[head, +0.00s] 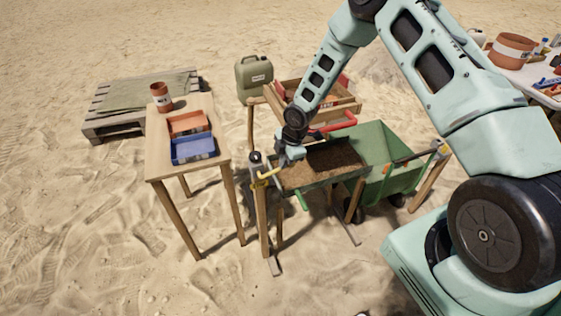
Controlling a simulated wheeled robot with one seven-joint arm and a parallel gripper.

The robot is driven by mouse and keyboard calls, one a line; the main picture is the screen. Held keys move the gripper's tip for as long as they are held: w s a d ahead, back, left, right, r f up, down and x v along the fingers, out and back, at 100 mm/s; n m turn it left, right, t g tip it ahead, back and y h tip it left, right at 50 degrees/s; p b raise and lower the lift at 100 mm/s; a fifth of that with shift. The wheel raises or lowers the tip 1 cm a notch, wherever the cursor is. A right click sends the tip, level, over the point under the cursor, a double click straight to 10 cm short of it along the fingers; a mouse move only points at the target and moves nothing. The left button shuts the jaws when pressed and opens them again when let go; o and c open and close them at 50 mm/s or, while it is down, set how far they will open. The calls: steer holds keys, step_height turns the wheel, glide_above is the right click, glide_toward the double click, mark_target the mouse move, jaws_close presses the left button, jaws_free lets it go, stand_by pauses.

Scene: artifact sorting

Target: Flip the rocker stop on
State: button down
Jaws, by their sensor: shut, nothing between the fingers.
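A soil-filled rocker tray (309,183) sits on wooden legs in the middle of the head view. A small yellow lever (267,177) sits at its left end, by a dark-topped post (256,162); it may be the rocker stop, but its on or off position is too small to tell. My gripper (283,163) points down at the tray's left end, just right of and above the yellow lever. It is shut and empty. I cannot tell whether it touches the lever, and its fingertips are partly hidden.
A wooden table (157,156) at left holds an orange tray (190,122), a blue tray (208,150) and a clay pot (161,97). A green cart (397,181) stands close behind the rocker at right. A jerrycan (254,78) stands behind. Sand in front is clear.

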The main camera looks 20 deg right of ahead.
steer(key=shift+s+d+f, duration=0.2)
steer(key=shift+d+f, duration=0.2)
steer(key=shift+f, duration=0.05)
stand_by(0.3)
steer(key=v, duration=1.3)
steer(key=shift+d+r, duration=0.25)
steer(key=shift+d, duration=0.25)
